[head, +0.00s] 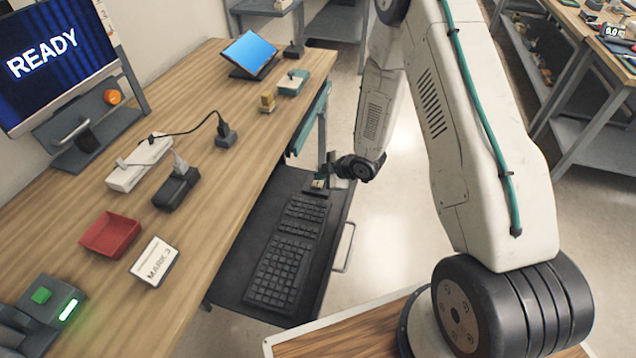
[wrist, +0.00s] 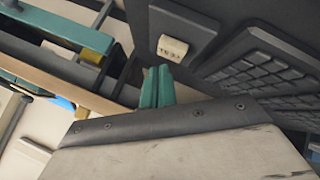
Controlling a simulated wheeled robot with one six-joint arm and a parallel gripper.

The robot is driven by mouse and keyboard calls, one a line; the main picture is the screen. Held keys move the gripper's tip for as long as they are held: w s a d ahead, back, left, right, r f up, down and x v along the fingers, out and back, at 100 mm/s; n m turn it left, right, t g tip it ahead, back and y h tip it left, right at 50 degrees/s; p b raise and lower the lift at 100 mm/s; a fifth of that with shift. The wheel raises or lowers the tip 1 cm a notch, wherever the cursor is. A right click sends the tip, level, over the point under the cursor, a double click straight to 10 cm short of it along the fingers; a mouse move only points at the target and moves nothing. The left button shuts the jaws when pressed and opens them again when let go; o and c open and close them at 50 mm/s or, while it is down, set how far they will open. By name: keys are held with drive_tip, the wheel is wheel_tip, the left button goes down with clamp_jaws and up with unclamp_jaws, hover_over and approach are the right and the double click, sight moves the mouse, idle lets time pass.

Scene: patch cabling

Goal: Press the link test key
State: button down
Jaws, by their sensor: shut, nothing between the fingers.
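A cream key (wrist: 173,48) with small dark lettering, too blurred to read surely, sits on a dark block in the wrist view; it looks like the link test key. In the head view it shows as a small pale spot (head: 319,184) at the far end of the pulled-out tray, partly hidden by my gripper. My gripper (head: 324,174) is over that end of the tray. In the wrist view its teal fingers (wrist: 157,87) are together and empty, pointing close beside the key. I cannot tell whether they touch the block; a gap shows between fingertips and key.
A black keyboard (head: 284,262) lies in the dark tray (head: 245,225), which has a metal handle (head: 344,247). The wooden bench (head: 215,225) edge runs close left of my gripper. A green button (head: 41,296) with a lit green bar sits front left. A screen (head: 45,55) reads READY.

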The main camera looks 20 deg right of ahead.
sight(321, 184)
drive_tip(key=shift+f, duration=0.1)
idle(0.4)
drive_tip(key=shift+f, duration=0.3)
drive_tip(key=shift+f, duration=0.45)
idle(0.7)
drive_tip(key=shift+r, duration=0.85)
drive_tip(key=shift+r, duration=0.15)
drive_tip(key=shift+r, duration=2.4)
